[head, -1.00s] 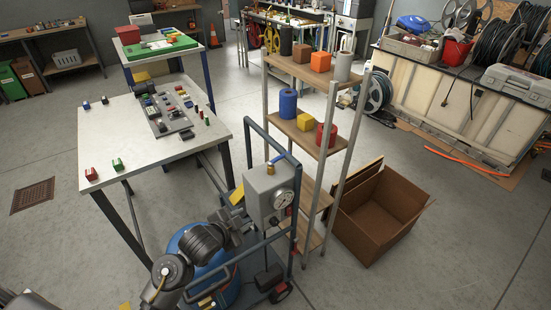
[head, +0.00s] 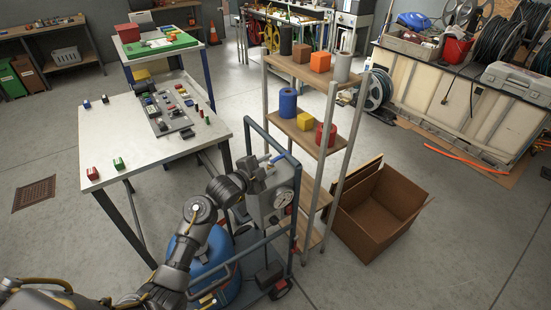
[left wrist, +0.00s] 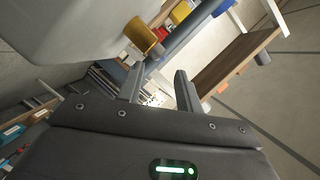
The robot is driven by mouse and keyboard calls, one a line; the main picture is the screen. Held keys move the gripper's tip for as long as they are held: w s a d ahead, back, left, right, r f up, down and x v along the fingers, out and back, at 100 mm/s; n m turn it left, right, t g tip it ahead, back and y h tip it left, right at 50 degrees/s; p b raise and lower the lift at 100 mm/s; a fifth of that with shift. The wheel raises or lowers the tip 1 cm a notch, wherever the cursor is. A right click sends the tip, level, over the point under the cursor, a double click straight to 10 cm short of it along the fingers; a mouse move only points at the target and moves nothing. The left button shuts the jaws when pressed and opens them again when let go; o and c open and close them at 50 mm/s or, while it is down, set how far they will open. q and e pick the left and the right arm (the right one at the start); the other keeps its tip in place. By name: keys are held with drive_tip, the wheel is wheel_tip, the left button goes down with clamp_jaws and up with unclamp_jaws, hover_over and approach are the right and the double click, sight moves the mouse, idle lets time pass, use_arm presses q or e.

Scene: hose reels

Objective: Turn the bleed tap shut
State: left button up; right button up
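The bleed tap's blue lever (head: 277,158) shows on top of the grey box with a round gauge (head: 268,208), on the blue-framed cart. My left gripper (head: 260,163) is beside the lever at the box's top and partly hides the tap. In the left wrist view my left gripper (left wrist: 160,88) is open, its two fingers apart with nothing clearly between them. A brass fitting (left wrist: 140,34), apparently the tap's body, sticks out of the grey box (left wrist: 85,25) beyond the fingertips. Whether a finger touches the tap cannot be told. My right gripper is not in view.
A wooden shelf rack (head: 300,75) with coloured blocks and cylinders stands close to the right of the cart. A white table (head: 125,145) is at left. A blue tank (head: 215,255) sits low on the cart. An open cardboard box (head: 365,230) is on the floor at right.

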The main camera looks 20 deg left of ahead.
sight(277, 159)
use_arm(q)
drive_tip(key=shift+p+x, duration=0.3)
drive_tip(key=shift+x, duration=2)
clamp_jaws()
